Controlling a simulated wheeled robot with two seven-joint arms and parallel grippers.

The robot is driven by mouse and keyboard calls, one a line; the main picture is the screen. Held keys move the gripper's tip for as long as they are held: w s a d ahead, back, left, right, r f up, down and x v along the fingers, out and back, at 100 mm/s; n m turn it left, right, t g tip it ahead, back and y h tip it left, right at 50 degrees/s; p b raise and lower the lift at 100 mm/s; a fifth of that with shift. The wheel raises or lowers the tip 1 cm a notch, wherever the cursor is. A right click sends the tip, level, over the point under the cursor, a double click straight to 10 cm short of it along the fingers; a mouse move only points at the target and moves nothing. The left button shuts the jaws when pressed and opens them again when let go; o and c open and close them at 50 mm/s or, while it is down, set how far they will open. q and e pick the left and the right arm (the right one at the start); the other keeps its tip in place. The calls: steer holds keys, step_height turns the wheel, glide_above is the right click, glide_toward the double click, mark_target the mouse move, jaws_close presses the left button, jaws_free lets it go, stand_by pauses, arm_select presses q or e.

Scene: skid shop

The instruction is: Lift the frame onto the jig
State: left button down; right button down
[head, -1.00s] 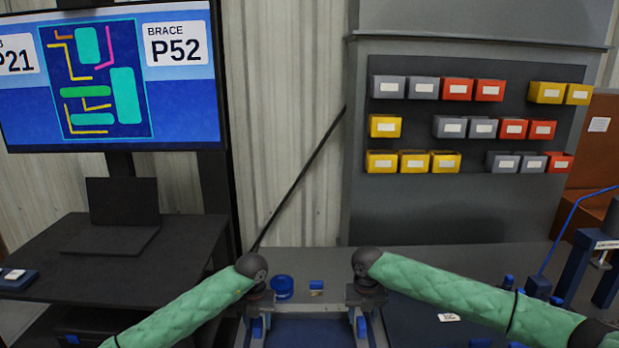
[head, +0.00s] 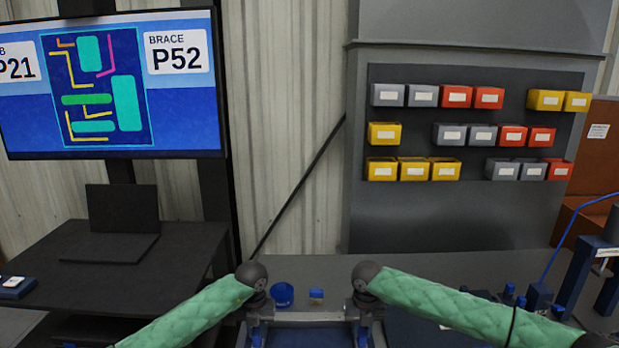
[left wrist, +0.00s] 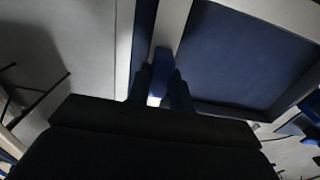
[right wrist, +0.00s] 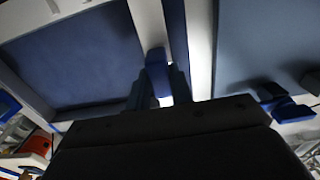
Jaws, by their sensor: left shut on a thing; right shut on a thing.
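The frame (head: 308,317) is a light grey rectangle; its far bar shows low in the head view, between my two grippers. My left gripper (head: 257,334) is shut on a blue tab at the frame's left side; the left wrist view shows its fingers (left wrist: 160,92) around that tab (left wrist: 161,66). My right gripper (head: 362,334) is shut on a matching tab on the right side, also seen in the right wrist view (right wrist: 157,66). A dark blue surface fills the frame's opening. I cannot tell for sure which thing is the jig, or whether the frame is clear of its support.
A blue cup (head: 282,294) and a small blue block (head: 316,295) stand on the grey bench just beyond the frame. Blue posts and blocks (head: 540,297) stand at the right. A laptop sits on a black table (head: 150,262) at the left. Bins hang on the back panel.

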arm_select(q)
steer(key=shift+r, duration=0.2)
arm_select(e)
steer(key=shift+r, duration=0.2)
